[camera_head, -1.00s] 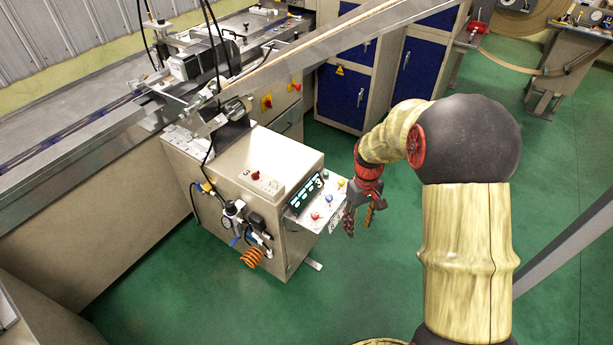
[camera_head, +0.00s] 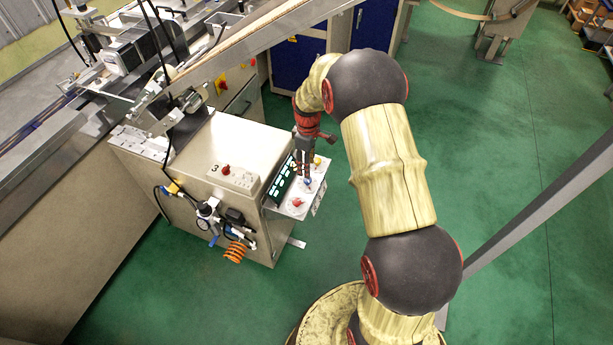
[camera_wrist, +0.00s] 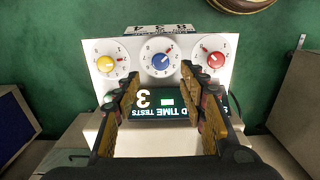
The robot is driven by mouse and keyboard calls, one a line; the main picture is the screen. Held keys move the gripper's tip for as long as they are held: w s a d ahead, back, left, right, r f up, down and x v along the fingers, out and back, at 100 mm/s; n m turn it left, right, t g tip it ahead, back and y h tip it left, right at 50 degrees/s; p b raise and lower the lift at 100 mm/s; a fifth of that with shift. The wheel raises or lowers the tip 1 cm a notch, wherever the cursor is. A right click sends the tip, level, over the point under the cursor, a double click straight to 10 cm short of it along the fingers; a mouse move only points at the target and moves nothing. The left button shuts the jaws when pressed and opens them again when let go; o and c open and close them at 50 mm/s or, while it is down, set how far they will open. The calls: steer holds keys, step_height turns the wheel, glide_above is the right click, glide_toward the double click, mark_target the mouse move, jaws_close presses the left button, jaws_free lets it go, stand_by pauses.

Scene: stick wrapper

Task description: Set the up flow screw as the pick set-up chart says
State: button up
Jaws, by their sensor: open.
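A white panel with three numbered dials sticks out from the front of a beige machine cabinet. The dials are yellow (camera_wrist: 105,63), blue (camera_wrist: 160,61) and red (camera_wrist: 215,58) in the wrist view. The red dial (camera_head: 297,203) and the blue dial (camera_head: 307,181) also show in the head view. My gripper (camera_wrist: 162,76) is open and empty. In the wrist view its fingers point toward the panel, with the blue dial between and beyond the tips. In the head view my gripper (camera_head: 303,170) is over the panel. I cannot tell which part is the up flow screw, and no readable chart shows.
A lit display (camera_wrist: 165,108), upside down in the wrist view, reads "3" and "TIME TESTS". The cabinet (camera_head: 215,160) carries air fittings and an orange coiled hose (camera_head: 234,252) on its side. A slanted metal beam (camera_head: 260,42) passes above.

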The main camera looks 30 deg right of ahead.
mark_target(308, 181)
step_height(308, 181, down, 7)
steer(key=shift+f+b, duration=0.1)
steer(key=shift+b, duration=0.95)
steer(key=shift+c, duration=0.9)
jaws_close()
